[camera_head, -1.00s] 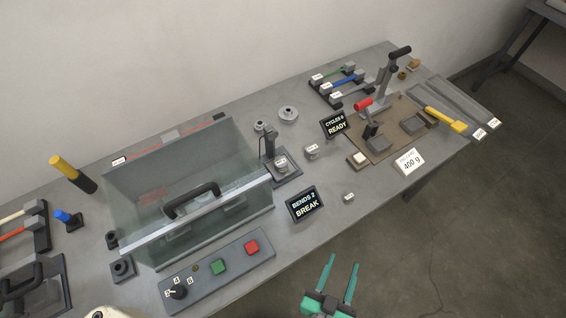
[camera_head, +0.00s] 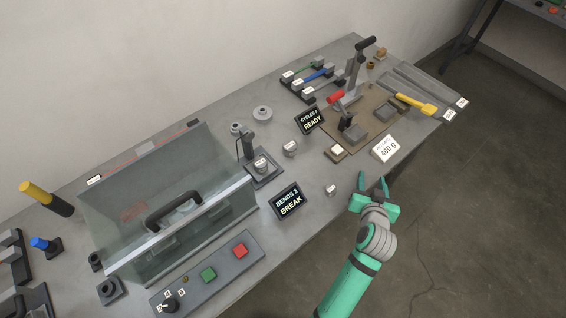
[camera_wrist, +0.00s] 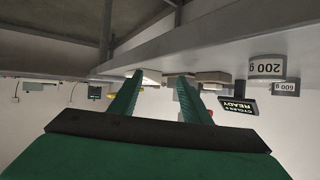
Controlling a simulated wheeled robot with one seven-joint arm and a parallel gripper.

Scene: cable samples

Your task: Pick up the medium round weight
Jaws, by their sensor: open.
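Three small grey round weights with white labels show in the head view. The smallest weight (camera_head: 331,189) stands near the table's front edge. Another weight (camera_head: 290,148) stands farther back, and a third weight (camera_head: 262,165) sits on a dark press-like stand (camera_head: 266,180). Their labels are unreadable there, so I cannot tell surely which is the medium one. The wrist view, upside down, shows a 200 g weight (camera_wrist: 267,68) and a 600 g weight (camera_wrist: 287,87) behind it. My gripper (camera_head: 373,180) is open and empty at the front edge, right of the smallest weight.
The BREAK display (camera_head: 289,202) and READY display (camera_head: 310,121) stand around the weights. A clear-walled box (camera_head: 160,200) is at left. Free floor is at right.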

